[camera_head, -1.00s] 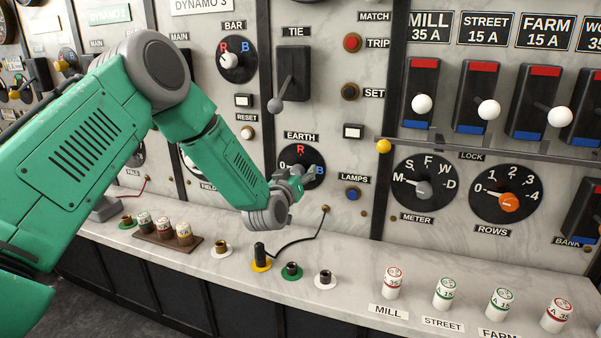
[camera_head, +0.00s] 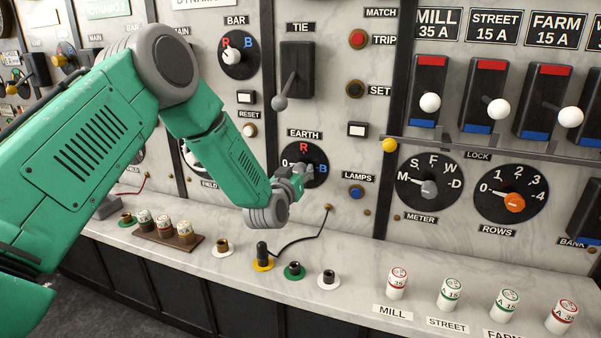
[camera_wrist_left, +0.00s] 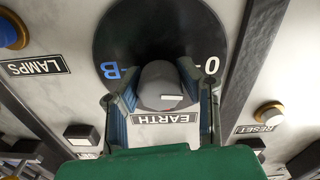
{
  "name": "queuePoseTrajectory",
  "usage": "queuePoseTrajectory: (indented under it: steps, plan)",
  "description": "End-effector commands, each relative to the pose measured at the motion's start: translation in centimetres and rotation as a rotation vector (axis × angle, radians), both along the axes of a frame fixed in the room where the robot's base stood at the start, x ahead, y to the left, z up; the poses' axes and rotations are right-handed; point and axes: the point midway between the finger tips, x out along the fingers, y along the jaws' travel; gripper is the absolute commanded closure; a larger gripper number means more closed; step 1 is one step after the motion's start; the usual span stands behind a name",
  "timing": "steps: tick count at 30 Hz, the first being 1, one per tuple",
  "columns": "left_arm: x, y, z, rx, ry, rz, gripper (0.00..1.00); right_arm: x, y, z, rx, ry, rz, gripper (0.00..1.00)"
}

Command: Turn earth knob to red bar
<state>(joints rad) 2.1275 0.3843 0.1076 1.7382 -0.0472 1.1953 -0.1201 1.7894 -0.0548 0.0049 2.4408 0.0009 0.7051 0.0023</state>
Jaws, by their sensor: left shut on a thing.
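The earth dial (camera_head: 318,160) is a black disc on the marble panel under the EARTH label. It carries a white 0 at left, a red R at top and a blue B at right. My left gripper (camera_head: 293,174) is at this dial and covers its knob in the head view. In the left wrist view the grey knob (camera_wrist_left: 160,78) sits between the fingers of my left gripper (camera_wrist_left: 158,88), which is shut on it. A pale mark shows on the knob's side towards the EARTH label. The R is hidden there. My right gripper is not in view.
The tie lever (camera_head: 281,101) hangs above the dial. The lamps button (camera_head: 356,192) is to its right. Below, a black plug (camera_head: 262,250) with a cable stands on the ledge among sockets. A rail (camera_head: 470,145) crosses the right panel.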

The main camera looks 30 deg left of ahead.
Motion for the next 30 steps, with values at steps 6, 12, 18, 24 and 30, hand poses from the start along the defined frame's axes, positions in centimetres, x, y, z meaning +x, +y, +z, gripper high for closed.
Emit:
queuePoseTrajectory:
  steps: [6,12,18,24,30]
  plan:
    - [-0.2,0.2,-0.3,0.172,0.047,0.004,0.98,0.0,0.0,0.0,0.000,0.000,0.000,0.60]
    - [-0.2,0.2,-0.4,0.356,0.092,0.002,0.98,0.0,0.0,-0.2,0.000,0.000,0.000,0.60]
    - [-0.2,0.2,-0.5,0.542,0.138,0.001,0.98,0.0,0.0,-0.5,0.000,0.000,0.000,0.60]
    - [-0.2,0.2,-0.6,0.726,0.182,0.000,0.98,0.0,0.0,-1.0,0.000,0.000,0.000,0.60]
    - [-0.3,0.1,-0.8,0.911,0.227,-0.001,0.98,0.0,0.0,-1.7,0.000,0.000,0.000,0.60]
